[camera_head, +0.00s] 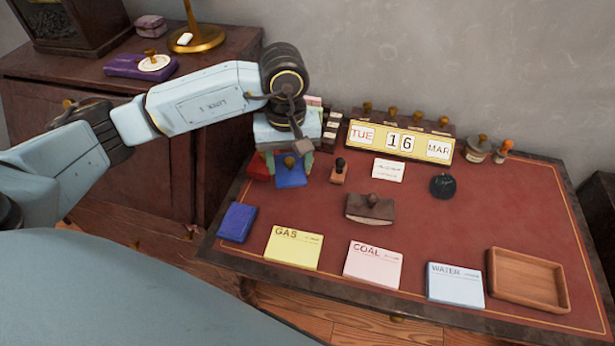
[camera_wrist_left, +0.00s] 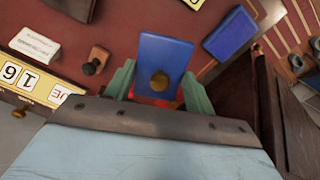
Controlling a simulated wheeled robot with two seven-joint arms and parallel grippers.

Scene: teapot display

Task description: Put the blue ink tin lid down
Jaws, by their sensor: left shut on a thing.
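The blue ink tin lid (camera_head: 291,177), a flat blue rectangle with a brass knob, is between the fingers of my left gripper (camera_head: 290,164) near the desk's back left. The lid also shows in the left wrist view (camera_wrist_left: 165,52), with a green finger on each side. My left gripper (camera_wrist_left: 159,88) is shut on it. I cannot tell whether the lid touches the desk. A second dark blue rectangle (camera_head: 237,222), likely the blue ink tin, lies at the desk's left edge, apart from the lid; it also shows in the left wrist view (camera_wrist_left: 230,34). My right gripper is out of view.
A red thing (camera_head: 258,166) lies left of the lid, partly hidden. A small stamp (camera_head: 338,172) stands close to its right. The calendar (camera_head: 400,141) stands behind, the blotter (camera_head: 370,208) in front. Cards line the front, with a wooden tray (camera_head: 527,307) at right.

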